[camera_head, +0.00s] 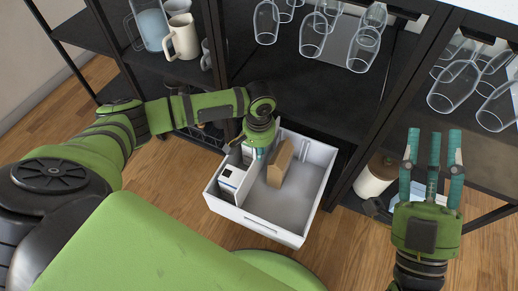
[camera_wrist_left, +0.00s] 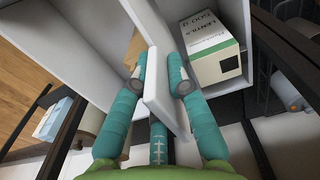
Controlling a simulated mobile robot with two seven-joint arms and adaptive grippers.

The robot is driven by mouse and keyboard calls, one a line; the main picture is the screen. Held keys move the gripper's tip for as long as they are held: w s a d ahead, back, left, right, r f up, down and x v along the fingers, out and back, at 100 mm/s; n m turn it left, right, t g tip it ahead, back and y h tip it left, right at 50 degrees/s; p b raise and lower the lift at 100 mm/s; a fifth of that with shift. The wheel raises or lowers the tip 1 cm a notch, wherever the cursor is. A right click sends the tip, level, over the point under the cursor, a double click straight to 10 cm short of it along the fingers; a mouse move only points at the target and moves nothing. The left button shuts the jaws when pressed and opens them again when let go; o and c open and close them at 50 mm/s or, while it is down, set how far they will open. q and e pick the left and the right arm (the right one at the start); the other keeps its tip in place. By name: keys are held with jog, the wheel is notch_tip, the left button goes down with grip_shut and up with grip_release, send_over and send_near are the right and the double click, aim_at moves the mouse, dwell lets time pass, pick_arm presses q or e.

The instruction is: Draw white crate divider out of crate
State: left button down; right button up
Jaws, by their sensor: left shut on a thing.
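The white crate (camera_head: 262,222) stands out in front of the dark shelving, open at the top. My left gripper (camera_head: 258,150) reaches down into its left half. In the left wrist view, the fingers of my left gripper (camera_wrist_left: 158,84) are closed on both sides of the white crate divider (camera_wrist_left: 156,103), a thin upright panel. The divider's lower part is hidden, so I cannot tell whether it is still seated. In the head view the gripper largely covers it. My right gripper (camera_head: 433,142) is open and empty, right of the crate.
A white lentils box (camera_head: 232,178) stands in the crate beside the divider; it also shows in the left wrist view (camera_wrist_left: 213,50). A brown item (camera_head: 280,163) stands mid-crate. Glasses (camera_head: 312,36) and jugs (camera_head: 183,37) occupy the shelves. A white canister (camera_head: 374,180) is right of the crate.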

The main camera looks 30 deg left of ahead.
pick_arm(q)
jog(key=shift+r+p, duration=0.7)
jog(key=shift+p, duration=0.1)
jog(key=shift+r+p, duration=0.35)
jog(key=shift+p, duration=0.1)
jog(key=shift+r+p, duration=0.25)
jog(key=shift+p, duration=0.15)
pick_arm(e)
jog(key=w+d+f+m+g+h, duration=0.1)
jog(key=d+f+g+h, duration=0.1)
jog(key=f+g, duration=0.3)
jog(key=w+d+f+m+g+h, duration=0.1)
jog(key=d+f+g+h, duration=0.2)
jog(key=f, duration=1)
jog(key=shift+f+g+h, duration=0.15)
jog(key=shift+g+h, duration=0.55)
jog(key=shift+g, duration=0.3)
jog(key=shift+w, duration=0.1)
pick_arm(q)
jog(key=shift+r+p, duration=1.95)
jog(key=shift+p, duration=0.9)
pick_arm(e)
notch_tip(320, 180, up, 6)
jog(key=shift+f, duration=0.15)
